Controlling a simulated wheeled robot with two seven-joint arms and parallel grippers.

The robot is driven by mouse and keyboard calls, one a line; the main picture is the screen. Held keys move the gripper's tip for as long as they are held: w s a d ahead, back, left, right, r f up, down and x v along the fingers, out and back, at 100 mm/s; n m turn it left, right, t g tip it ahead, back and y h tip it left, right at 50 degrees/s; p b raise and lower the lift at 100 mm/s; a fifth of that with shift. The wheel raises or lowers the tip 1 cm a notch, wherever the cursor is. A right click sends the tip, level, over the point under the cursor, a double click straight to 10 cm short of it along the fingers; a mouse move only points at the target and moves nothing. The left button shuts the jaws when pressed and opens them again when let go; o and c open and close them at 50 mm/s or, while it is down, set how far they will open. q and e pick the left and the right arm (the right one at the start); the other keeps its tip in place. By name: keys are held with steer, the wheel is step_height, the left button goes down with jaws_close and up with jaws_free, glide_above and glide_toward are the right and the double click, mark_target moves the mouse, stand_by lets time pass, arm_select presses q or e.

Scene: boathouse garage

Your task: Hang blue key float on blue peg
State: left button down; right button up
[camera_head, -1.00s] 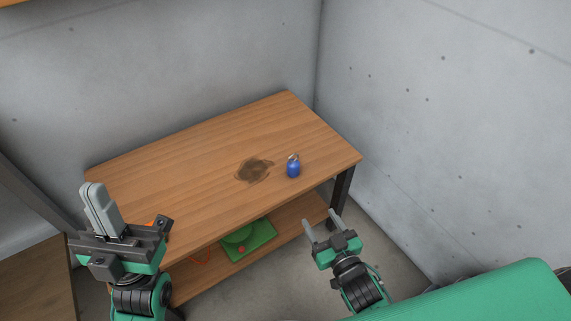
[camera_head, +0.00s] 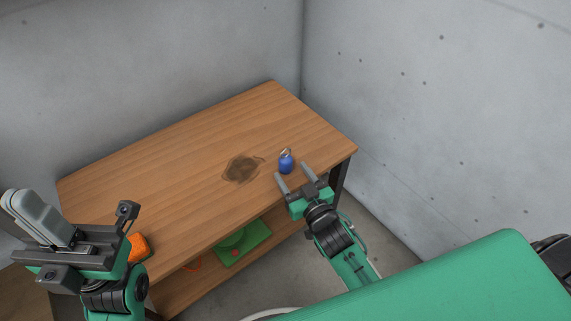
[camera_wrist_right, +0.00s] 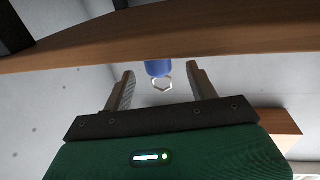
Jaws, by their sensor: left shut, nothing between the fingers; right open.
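The blue key float (camera_head: 286,162) stands on the wooden workbench near its right end, its small metal ring on top. My right gripper (camera_head: 292,170) is open at the bench's front edge, with its fingertips pointing at the float and close to it. In the right wrist view the float (camera_wrist_right: 158,68) and its ring appear between the two open fingers, apart from both. My left gripper (camera_head: 14,198) is shut and empty at the far left, with its fingers pointing up. No blue peg is in view.
The workbench (camera_head: 150,180) has a dark stain (camera_head: 242,169) left of the float. An orange object (camera_head: 138,247) is partly hidden beside my left gripper. A green item (camera_head: 243,245) lies on the lower shelf. Grey concrete walls (camera_head: 400,110) close off the back and right.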

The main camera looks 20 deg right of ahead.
mark_target(289, 165)
steer(key=shift+w+a+r+b, duration=0.15)
steer(key=shift+w+b, duration=0.2)
steer(key=shift+w, duration=0.55)
steer(key=shift+w+a+r+b, duration=0.1)
steer(key=shift+w+b, duration=0.2)
steer(key=shift+w, duration=0.6)
steer(key=shift+w+a+r+b, duration=0.15)
steer(key=shift+w+b, duration=0.2)
steer(key=shift+w, duration=0.55)
steer(key=shift+d, duration=0.1)
steer(key=shift+c, duration=0.5)
steer(key=c, duration=1)
